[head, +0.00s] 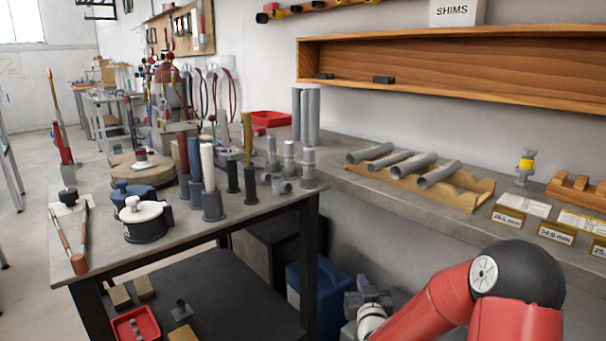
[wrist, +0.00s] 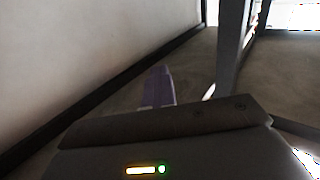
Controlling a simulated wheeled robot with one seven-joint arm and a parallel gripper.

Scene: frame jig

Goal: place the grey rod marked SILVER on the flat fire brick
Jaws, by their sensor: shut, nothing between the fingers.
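No SILVER marking is readable in either view. Several plain grey rods show in the head view: upright grey rods (head: 305,115) stand at the back, and grey rods (head: 439,174) lie on a wooden cradle on the right bench. Small tan blocks (head: 143,287) lie on the lower shelf at bottom left; I cannot tell whether one is the flat fire brick. My gripper (head: 363,284) is low, beside the workbench and below the right bench's top, away from the rods. In the wrist view its purple fingers (wrist: 158,88) are together and empty.
The workbench (head: 110,262) carries coloured rods in dark holders, a white-lidded pot (head: 140,212) and small grey fittings. A table leg (head: 309,262) and a blue bin (head: 330,290) stand near my gripper. A red tray (head: 136,325) is on the lower shelf. A wooden wall shelf (head: 460,65) overhangs the right bench.

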